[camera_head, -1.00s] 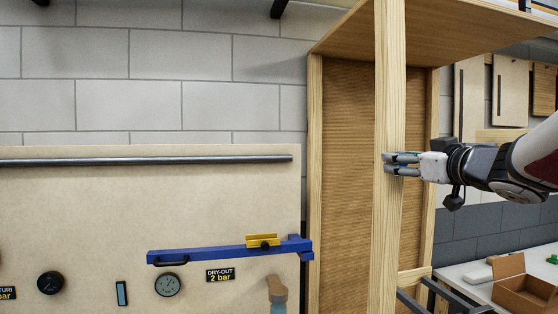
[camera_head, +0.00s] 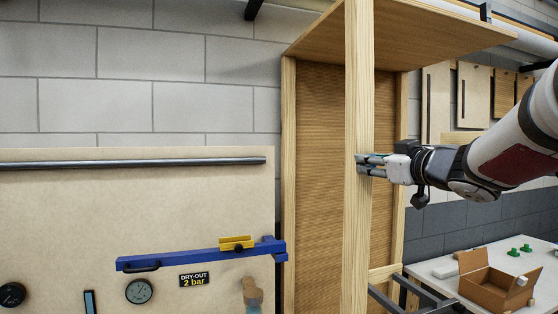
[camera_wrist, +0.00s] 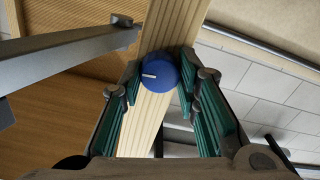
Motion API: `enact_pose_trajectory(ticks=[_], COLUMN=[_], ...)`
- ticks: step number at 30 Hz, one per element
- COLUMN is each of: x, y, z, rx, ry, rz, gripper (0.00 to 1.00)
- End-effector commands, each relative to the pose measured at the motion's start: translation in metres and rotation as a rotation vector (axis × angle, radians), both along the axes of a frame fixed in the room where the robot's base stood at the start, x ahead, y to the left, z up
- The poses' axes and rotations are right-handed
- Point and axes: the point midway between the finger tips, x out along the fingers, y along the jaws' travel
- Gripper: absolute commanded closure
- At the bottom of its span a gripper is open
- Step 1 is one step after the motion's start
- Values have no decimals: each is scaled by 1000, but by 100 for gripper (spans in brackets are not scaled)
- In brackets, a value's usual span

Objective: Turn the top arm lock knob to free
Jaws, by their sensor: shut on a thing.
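The blue round lock knob (camera_wrist: 165,80) sits on the pale wooden post (camera_wrist: 151,114) in the wrist view. A short white mark on its face points left, toward one finger. My gripper (camera_head: 366,165) is at the front post (camera_head: 357,230) of the tall wooden frame in the head view, reaching in from the right. In the wrist view its teal-padded fingers stand on either side of the knob, shut on it. In the head view the fingers mostly hide the knob.
A blue bar (camera_head: 200,256) with a yellow block (camera_head: 237,243) is on the beige panel (camera_head: 100,205) at left, above gauges. A grey metal bar (camera_wrist: 70,55) crosses the wrist view's upper left. A white table (camera_head: 450,265) with a cardboard box (camera_head: 490,281) stands lower right.

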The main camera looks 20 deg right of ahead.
Motion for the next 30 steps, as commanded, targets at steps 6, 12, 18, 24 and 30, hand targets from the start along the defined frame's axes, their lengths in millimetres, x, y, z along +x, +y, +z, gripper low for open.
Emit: enact_pose_trajectory(ticks=[6, 12, 18, 24, 30], x=[-1, 0, 0, 1, 1], y=[1, 1, 1, 2, 2], z=[0, -1, -2, -3, -3], rx=[-153, -341, -531, -722, -911], ry=[-4, -9, -16, -23, -30], rz=[1, 0, 0, 1, 0], gripper=[99, 99, 99, 99, 99])
